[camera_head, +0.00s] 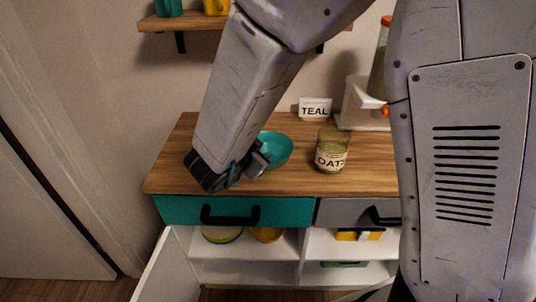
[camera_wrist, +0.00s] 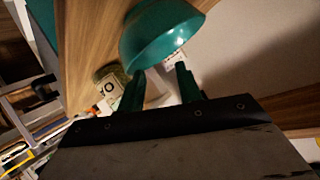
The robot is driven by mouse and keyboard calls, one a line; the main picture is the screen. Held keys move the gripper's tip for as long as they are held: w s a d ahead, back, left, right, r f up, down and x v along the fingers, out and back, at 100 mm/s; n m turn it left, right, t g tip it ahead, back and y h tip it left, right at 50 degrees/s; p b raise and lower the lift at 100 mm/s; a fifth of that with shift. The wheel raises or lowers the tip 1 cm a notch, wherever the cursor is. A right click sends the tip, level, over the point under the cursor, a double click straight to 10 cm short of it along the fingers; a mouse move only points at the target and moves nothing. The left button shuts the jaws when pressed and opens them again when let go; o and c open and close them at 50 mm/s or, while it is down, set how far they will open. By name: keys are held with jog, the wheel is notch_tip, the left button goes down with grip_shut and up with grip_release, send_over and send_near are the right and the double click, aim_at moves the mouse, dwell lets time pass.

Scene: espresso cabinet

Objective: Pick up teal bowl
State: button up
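The teal bowl (camera_head: 277,150) sits upright on the wooden counter (camera_head: 180,160), above the teal drawer. My arm and gripper hide its left part in the head view. My gripper (camera_head: 262,161) is at the bowl's left front side, low over the counter. In the wrist view the bowl (camera_wrist: 165,35) fills the top middle, just beyond the fingertips of my gripper (camera_wrist: 159,70). The two fingers stand apart with a visible gap between them. Their tips overlap the bowl's near edge in the picture; I cannot tell whether they touch it.
An oats jar (camera_head: 331,152) stands right of the bowl, and a TEAL card (camera_head: 315,107) stands behind. A white machine (camera_head: 362,105) is at the back right, partly hidden by my arm. Below are a teal drawer (camera_head: 285,212), a grey drawer, and open shelves with yellow dishes.

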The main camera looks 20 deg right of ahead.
jog(key=s+h, duration=0.1)
jog(key=s+d+f+g+h, duration=0.1)
jog(key=s+f+m+h, duration=0.1)
jog(key=shift+s+d+g, duration=0.15)
jog(key=shift+s+g, duration=0.15)
jog(key=shift+s, duration=0.1)
jog(key=shift+w+d+f, duration=0.1)
jog(key=shift+d, duration=0.25)
jog(key=x, duration=0.7)
jog(key=shift+w+a, duration=0.1)
jog(key=shift+w, duration=0.1)
grip_shut()
